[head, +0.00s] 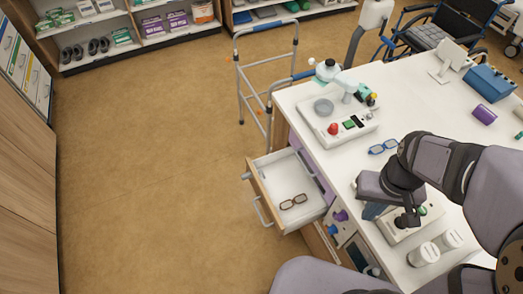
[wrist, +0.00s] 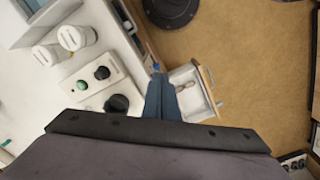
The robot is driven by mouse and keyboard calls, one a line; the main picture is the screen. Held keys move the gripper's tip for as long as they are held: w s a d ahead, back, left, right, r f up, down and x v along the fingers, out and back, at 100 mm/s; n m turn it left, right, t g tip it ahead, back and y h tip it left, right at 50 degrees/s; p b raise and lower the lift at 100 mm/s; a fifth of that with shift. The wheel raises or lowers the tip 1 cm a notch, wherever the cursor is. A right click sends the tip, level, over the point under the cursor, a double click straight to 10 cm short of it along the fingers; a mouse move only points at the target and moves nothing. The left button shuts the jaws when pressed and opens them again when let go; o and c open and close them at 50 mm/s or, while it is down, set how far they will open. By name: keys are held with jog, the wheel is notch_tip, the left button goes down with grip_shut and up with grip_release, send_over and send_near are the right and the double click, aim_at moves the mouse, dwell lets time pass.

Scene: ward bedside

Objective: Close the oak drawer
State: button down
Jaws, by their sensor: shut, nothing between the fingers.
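The oak drawer stands pulled out from the white bedside unit, with its oak front (head: 261,194) facing left and a pale handle on it. Its white inside holds brown-framed glasses (head: 293,201). In the wrist view the drawer front (wrist: 207,80) is right of my fingers, and the glasses (wrist: 186,86) show in the drawer. My gripper (head: 373,210) is over the white top, to the right of the drawer and apart from it. In the wrist view my blue gripper fingers (wrist: 159,76) are together and empty. The arm partly hides them in the head view.
The white top (head: 310,95) carries a device with a red knob (head: 333,129), blue glasses (head: 383,147), white cups (head: 424,254) and a control box near my gripper. A walking frame (head: 268,75) stands behind the drawer. The floor left of the drawer is clear.

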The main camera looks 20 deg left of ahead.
jog(key=w+a+f+n+h+b, duration=0.1)
jog(key=w+a+f+n+b, duration=0.65)
jog(key=a, duration=0.25)
jog(key=w+a+f+n+b, duration=0.6)
jog(key=w+a+f+b, duration=0.15)
jog(key=a+b, duration=0.2)
jog(key=s+a+f+n+t+b, duration=0.1)
jog(key=a+f+n+b, duration=0.5)
jog(key=a, duration=0.5)
jog(key=s+a+f+n+t+b, duration=0.1)
jog(key=a+f+n+b, duration=0.4)
jog(key=a, duration=0.6)
notch_tip(320, 180, down, 3)
jog(key=shift+s+a+f+n+h+b, duration=0.2)
jog(key=shift+s+a+n+h+b, duration=0.35)
jog(key=shift+b, duration=0.7)
jog(key=shift+s+d+f, duration=0.1)
jog(key=shift+d, duration=0.15)
jog(key=w+d+f, duration=0.2)
jog(key=f, duration=0.2)
jog(key=w+d+f, duration=0.2)
jog(key=f, duration=0.3)
jog(key=shift+w+d+f+b, duration=0.2)
jog(key=shift+w+d+b, duration=0.05)
jog(key=shift+b, duration=0.1)
